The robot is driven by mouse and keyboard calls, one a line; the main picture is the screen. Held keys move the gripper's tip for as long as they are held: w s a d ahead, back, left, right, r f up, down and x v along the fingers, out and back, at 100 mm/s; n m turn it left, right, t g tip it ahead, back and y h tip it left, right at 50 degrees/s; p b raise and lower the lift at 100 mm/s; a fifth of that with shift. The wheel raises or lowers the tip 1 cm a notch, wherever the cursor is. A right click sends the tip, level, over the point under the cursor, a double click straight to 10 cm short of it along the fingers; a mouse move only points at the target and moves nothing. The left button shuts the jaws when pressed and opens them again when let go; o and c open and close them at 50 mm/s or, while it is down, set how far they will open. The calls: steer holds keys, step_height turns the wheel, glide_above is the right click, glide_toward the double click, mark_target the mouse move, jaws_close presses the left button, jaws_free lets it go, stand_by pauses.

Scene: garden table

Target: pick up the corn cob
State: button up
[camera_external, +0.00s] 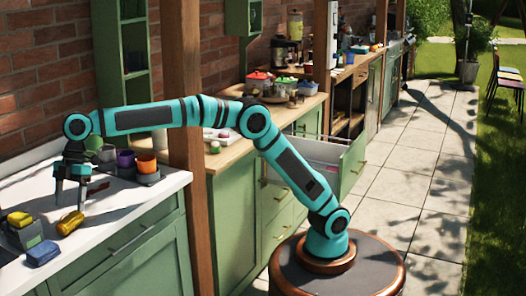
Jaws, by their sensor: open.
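A yellow, rounded, elongated object that looks like the corn cob (70,223) lies on the white countertop (140,196) at the left, near the counter's front edge. My gripper (70,204) points down just above and behind it, with its fingers apart. Its fingertips are close to the cob; whether they touch it I cannot tell. Nothing shows between the fingers.
A blue sponge-like block (42,253) lies left of the cob, beside a grey holder (27,236) with yellow items. A wooden post (183,110) rises near the counter's right end. A drawer (318,160) stands open.

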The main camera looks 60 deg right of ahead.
mark_target(70, 215)
steer(key=shift+x, duration=2.6)
steer(key=shift+d, duration=0.15)
steer(key=c, duration=1.1)
steer(key=shift+r, duration=0.1)
